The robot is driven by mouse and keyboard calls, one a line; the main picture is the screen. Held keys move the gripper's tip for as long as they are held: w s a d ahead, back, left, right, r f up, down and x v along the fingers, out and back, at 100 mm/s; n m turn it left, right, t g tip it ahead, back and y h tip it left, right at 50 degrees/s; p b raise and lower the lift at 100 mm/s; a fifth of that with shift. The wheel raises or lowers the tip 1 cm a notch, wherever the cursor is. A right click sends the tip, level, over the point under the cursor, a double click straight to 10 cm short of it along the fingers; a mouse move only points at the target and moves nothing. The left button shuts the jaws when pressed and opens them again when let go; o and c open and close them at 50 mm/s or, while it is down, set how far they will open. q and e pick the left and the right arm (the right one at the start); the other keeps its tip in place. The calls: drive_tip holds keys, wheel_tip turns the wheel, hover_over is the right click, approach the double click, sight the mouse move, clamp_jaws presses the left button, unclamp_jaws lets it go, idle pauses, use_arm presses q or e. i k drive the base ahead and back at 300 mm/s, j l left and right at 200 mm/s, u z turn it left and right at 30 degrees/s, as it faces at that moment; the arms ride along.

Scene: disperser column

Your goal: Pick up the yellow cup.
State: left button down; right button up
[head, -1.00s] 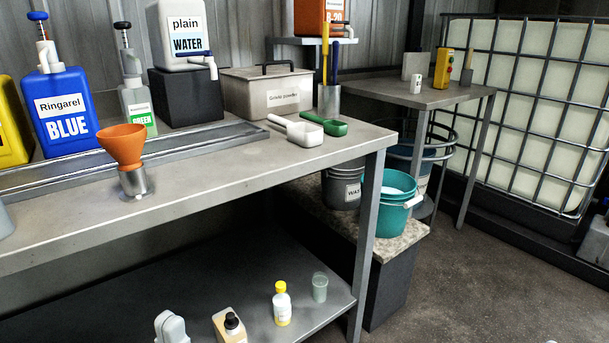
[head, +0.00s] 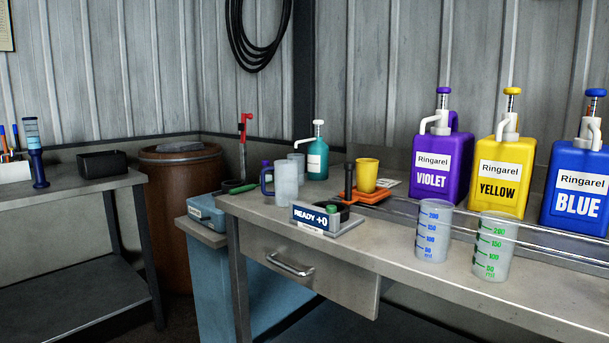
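The yellow cup (head: 367,175) stands upright on an orange stand or tray (head: 362,197) near the back of the workbench. It is behind the "READY +0" device (head: 327,219) and left of the violet jug. A dark upright handle or post (head: 349,180) stands just left of the cup. Neither of my grippers shows in the head view.
Two graduated beakers (head: 434,232) (head: 493,246) stand at the front right of the workbench (head: 395,246). Violet (head: 440,160), yellow (head: 502,175) and blue (head: 578,190) jugs line the back. A frosted jug (head: 286,181) and teal bottle (head: 317,157) stand left of the cup.

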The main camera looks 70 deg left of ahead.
sight(367, 169)
drive_tip(key=u, duration=1.8)
drive_tip(key=j, duration=0.1)
